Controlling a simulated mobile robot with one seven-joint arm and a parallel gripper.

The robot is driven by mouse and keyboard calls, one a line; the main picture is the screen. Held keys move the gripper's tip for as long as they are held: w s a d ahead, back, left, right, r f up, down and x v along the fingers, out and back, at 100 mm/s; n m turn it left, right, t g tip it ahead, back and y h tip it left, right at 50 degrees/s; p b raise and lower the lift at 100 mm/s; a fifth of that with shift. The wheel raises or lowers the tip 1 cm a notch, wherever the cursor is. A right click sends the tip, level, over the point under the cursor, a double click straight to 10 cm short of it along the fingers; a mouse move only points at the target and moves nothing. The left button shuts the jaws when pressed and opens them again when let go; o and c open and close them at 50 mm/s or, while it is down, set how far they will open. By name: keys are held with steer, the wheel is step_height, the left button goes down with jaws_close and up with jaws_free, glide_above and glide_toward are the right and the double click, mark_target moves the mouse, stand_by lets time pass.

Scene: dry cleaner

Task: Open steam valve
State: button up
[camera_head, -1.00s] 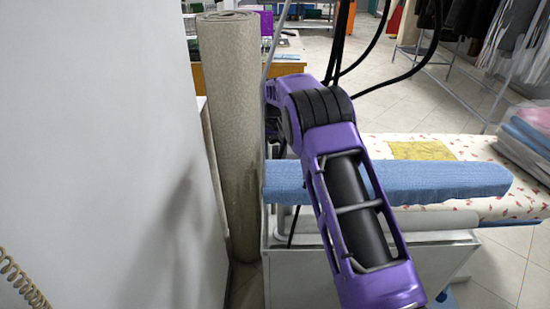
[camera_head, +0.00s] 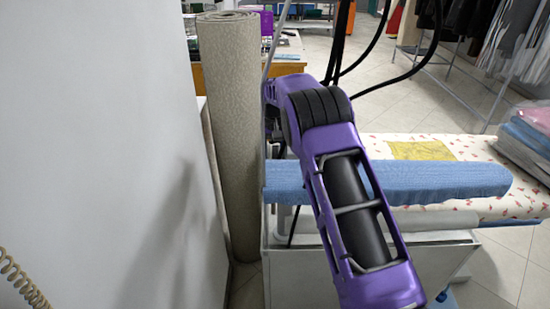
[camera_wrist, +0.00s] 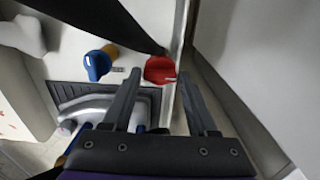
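In the wrist view a red knob (camera_wrist: 160,69) and a blue knob (camera_wrist: 97,65) stick out from a light panel (camera_wrist: 90,40). The frames do not label which knob is the steam valve. My gripper (camera_wrist: 161,77) is open, its two fingers pointing towards the red knob. The red knob shows between the fingertips, close to the left one; I cannot tell whether they touch. The gripper is not visible in the head view, where only my purple arm shows.
A silver iron-like object (camera_wrist: 95,108) sits below the blue knob. A dark hose (camera_wrist: 105,18) crosses above the knobs. A blue padded board (camera_head: 430,181) and a patterned ironing table (camera_head: 500,205) lie right of my arm. A rolled carpet (camera_head: 228,130) and white wall (camera_head: 100,130) stand left.

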steer(key=o, duration=0.3)
step_height(320, 180, up, 18)
steer(key=shift+f, duration=0.25)
stand_by(0.3)
